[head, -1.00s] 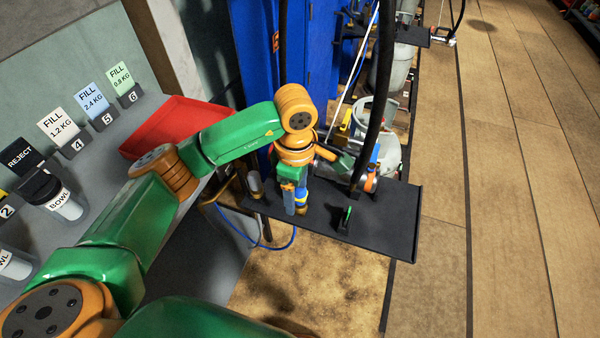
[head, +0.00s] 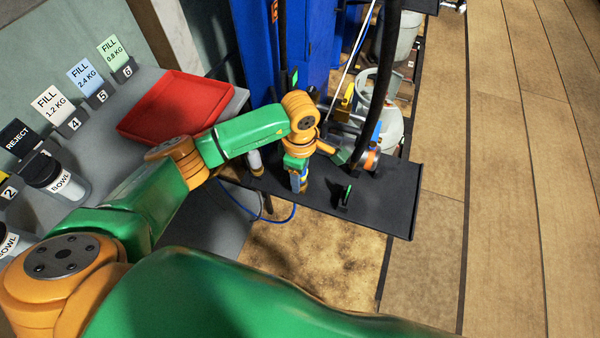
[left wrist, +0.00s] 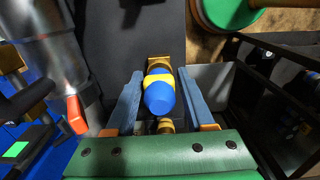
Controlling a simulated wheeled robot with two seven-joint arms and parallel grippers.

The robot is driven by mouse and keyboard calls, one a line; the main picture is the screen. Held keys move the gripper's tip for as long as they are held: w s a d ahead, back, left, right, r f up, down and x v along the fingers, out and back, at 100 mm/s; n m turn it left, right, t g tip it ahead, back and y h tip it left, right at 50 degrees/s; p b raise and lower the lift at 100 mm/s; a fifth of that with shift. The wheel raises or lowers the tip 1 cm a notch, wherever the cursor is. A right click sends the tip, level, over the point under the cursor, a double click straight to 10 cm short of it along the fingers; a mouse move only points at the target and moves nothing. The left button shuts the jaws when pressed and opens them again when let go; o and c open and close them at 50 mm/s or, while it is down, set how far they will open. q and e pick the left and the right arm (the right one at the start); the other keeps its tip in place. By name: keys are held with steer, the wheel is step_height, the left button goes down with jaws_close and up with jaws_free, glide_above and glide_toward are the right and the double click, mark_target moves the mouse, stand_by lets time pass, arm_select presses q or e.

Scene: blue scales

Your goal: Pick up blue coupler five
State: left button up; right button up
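A blue coupler (left wrist: 158,98) with a yellow band and a brass-coloured end stands between my left gripper's two fingers in the left wrist view. My left gripper (left wrist: 160,74) is open, one finger on each side of the coupler. Only narrow gaps show near the tips, and I cannot tell whether either finger touches it. In the head view my left gripper (head: 299,182) points down over the black shelf (head: 395,205), hiding most of the coupler. No number is readable on the coupler. My right gripper is not in view.
A black piece with a green lever (head: 346,196) stands on the shelf to the right. A red tray (head: 180,105) and labelled holders are on the grey counter at left. The shelf's right end is bare.

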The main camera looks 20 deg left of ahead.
arm_select(q)
jaws_close()
steer(key=shift+r, duration=0.1)
